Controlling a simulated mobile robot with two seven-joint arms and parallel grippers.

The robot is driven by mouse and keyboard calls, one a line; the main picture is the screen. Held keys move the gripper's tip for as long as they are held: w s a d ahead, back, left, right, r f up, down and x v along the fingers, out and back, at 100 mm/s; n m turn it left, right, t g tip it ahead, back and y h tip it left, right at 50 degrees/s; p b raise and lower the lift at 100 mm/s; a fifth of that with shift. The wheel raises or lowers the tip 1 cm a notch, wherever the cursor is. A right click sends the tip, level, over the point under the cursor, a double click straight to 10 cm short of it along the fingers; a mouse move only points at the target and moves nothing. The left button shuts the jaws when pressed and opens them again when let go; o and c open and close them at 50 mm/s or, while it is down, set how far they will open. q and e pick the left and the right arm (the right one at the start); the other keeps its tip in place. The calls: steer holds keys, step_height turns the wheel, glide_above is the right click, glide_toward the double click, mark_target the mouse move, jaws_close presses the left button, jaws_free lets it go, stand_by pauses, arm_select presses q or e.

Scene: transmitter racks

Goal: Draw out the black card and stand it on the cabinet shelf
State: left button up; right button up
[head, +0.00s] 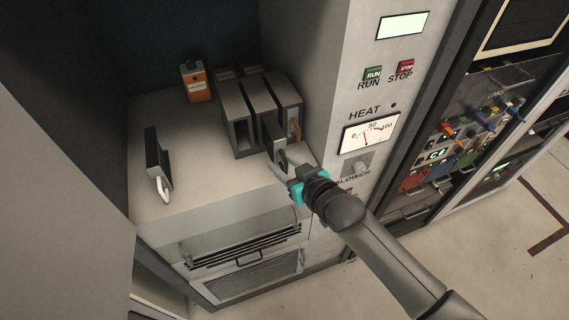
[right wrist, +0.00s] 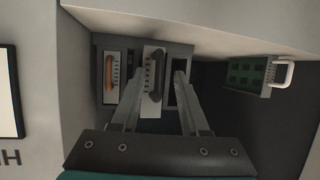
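A grey rack (head: 236,122) with several slots stands on the cabinet shelf (head: 205,195). The card with the black handle (right wrist: 158,74) is in the middle slot. In the head view this card (head: 271,128) sticks out a little from the rack front. My right gripper (head: 279,164) is in front of it. In the right wrist view its fingers (right wrist: 160,88) are apart, one on each side of the black handle, with gaps to it. My left gripper is not in view.
A card with an orange handle (head: 295,128) sits in the rack beside it; the left slot looks empty. A green card with a white handle (head: 157,162) stands at the shelf's left. An orange box (head: 196,84) stands at the back. The shelf between is clear. A control panel (head: 370,110) rises right.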

steer(key=shift+s+d, duration=0.1)
steer(key=shift+s, duration=0.05)
steer(key=v, duration=1.1)
steer(key=shift+s+d+r, duration=0.15)
steer(key=shift+s+d, duration=0.1)
